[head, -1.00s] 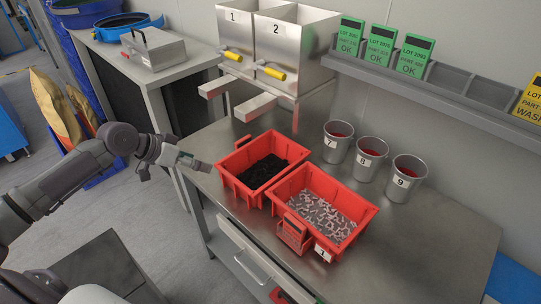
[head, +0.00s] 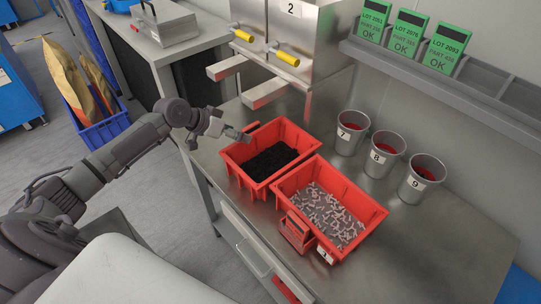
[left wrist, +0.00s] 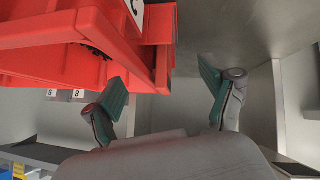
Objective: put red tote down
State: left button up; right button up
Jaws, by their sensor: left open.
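Two red totes stand side by side on the metal bench in the head view. The rear-left tote (head: 232,166) holds black material; the front-right tote (head: 372,222) holds many small pale parts and has a white label at its front. My left gripper (head: 238,134) is at the back-left rim of the black-filled tote. A red tote (left wrist: 60,40) fills the upper left there, close beside the left-hand finger. Whether that finger touches it is unclear. My right gripper is not in view.
Metal cups 7 (head: 348,140), 8 (head: 380,162) and 9 (head: 416,188) stand behind the totes. A dispenser with yellow-handled taps (head: 285,57) and chutes is at the back. The bench (head: 440,255) is clear at front right.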

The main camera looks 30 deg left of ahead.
pick_arm(q)
jog(key=p+x, duration=0.1)
jog(key=x, duration=0.2)
jog(key=shift+w+d+f, duration=0.15)
jog(key=shift+w+f, duration=0.05)
jog(key=shift+w, duration=0.15)
jog(key=shift+w+d+f, duration=0.15)
jog(key=shift+w+f, duration=0.05)
jog(key=shift+f, duration=0.15)
jog(key=shift+c, duration=1.4)
grip_shut()
jog(key=shift+w, duration=0.1)
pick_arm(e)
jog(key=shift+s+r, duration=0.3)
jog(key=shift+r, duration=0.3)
